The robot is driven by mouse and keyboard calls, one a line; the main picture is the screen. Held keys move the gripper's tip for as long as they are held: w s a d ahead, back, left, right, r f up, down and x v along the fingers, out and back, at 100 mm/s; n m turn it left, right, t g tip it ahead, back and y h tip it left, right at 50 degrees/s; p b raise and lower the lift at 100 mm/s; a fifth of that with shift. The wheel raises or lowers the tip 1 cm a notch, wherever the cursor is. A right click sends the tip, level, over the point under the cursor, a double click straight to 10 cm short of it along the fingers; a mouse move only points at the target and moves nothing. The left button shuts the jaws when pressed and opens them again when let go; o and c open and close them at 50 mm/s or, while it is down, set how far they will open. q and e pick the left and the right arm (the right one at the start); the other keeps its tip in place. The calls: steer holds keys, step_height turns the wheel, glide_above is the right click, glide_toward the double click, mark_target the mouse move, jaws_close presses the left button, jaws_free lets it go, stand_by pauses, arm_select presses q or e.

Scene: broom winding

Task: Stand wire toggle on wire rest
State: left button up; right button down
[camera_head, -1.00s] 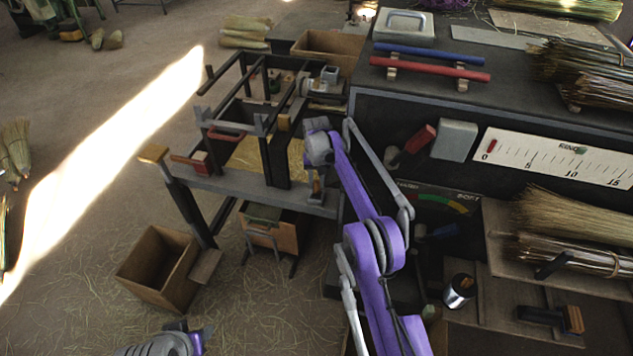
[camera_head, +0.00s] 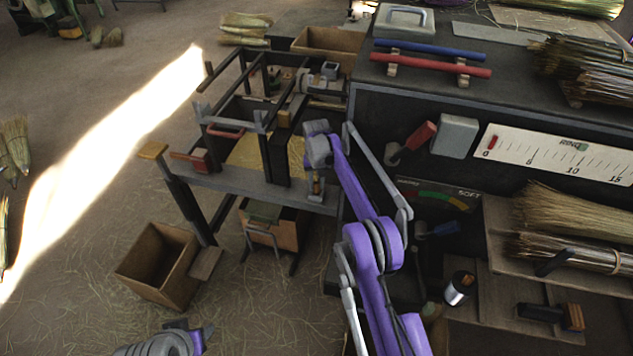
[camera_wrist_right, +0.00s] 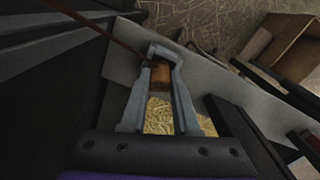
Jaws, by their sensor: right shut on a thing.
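My right gripper (camera_wrist_right: 163,60) is shut on a small brown wooden piece, which I take to be the wire toggle (camera_wrist_right: 160,75). A thin reddish-brown wire runs to the fingertips from the upper left in the right wrist view. In the head view the right gripper (camera_head: 316,184) is small and partly hidden, pointing down at the right end of the grey bench (camera_head: 240,190). I cannot pick out the wire rest for certain, nor tell whether the toggle touches anything. My left gripper (camera_head: 196,338) is at the bottom edge, low over the floor, its fingers unclear.
A dark frame (camera_head: 279,155) stands on the bench, with straw around it. The black cabinet (camera_head: 390,105) is close on the right, with a red-handled lever (camera_head: 420,134) on its front.

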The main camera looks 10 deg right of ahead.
steer(key=c, duration=0.6)
jaws_free()
step_height(320, 180, up, 11)
steer(key=shift+f+p, duration=0.15)
steer(key=shift+p, duration=0.45)
